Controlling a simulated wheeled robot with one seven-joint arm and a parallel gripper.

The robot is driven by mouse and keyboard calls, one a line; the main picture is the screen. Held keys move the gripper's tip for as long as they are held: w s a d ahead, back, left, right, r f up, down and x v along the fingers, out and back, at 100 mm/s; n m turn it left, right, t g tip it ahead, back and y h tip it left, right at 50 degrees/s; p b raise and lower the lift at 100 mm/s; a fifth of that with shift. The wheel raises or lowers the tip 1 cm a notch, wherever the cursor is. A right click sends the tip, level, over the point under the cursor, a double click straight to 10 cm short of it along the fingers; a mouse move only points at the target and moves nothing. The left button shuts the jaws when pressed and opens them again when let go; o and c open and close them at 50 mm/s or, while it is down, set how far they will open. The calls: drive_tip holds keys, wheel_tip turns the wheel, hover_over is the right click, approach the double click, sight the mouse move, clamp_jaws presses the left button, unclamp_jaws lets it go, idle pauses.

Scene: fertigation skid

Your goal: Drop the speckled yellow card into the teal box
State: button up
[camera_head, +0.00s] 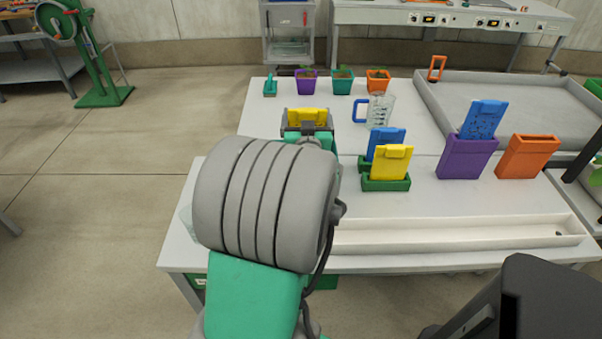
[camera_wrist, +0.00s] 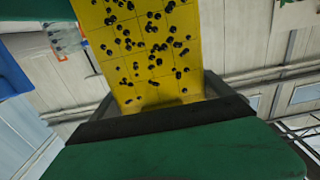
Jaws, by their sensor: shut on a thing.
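My gripper (camera_head: 306,129) is shut on the speckled yellow card (camera_head: 307,116) and holds it up above the left part of the bench. In the wrist view the card (camera_wrist: 148,50) is large, yellow, with many black specks and faint grid lines; its lower end is between the jaws (camera_wrist: 160,110). In the head view my arm covers much of the bench's left side. I cannot make out a teal box in either view; it may be behind my arm.
Right of my gripper, a blue card (camera_head: 384,139) and a plain yellow card (camera_head: 391,161) stand in green holders. Further right are a purple box (camera_head: 466,158) with a blue speckled card (camera_head: 484,118) and an orange box (camera_head: 527,157). A jug (camera_head: 380,109) and small pots stand behind.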

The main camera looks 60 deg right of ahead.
sight(308, 115)
wheel_tip(308, 115, down, 6)
drive_tip(key=b, duration=0.3)
drive_tip(key=shift+r, duration=0.1)
drive_tip(key=o, duration=1.1)
drive_tip(key=shift+r, duration=0.1)
drive_tip(key=a+r, duration=0.1)
drive_tip(key=r, duration=0.2)
drive_tip(key=s+a+r, duration=0.1)
drive_tip(key=a+r, duration=0.1)
drive_tip(key=r, duration=0.1)
drive_tip(key=s+a+r+p, duration=0.1)
drive_tip(key=r, duration=0.2)
drive_tip(key=shift+s+a+r, duration=0.2)
drive_tip(key=shift+a+r, duration=0.05)
drive_tip(key=shift+a, duration=0.1)
drive_tip(key=s+a+r, duration=0.3)
drive_tip(key=s+a, duration=0.1)
drive_tip(key=a, duration=0.4)
drive_tip(key=shift+r, duration=0.2)
drive_tip(key=shift+w+d, duration=0.1)
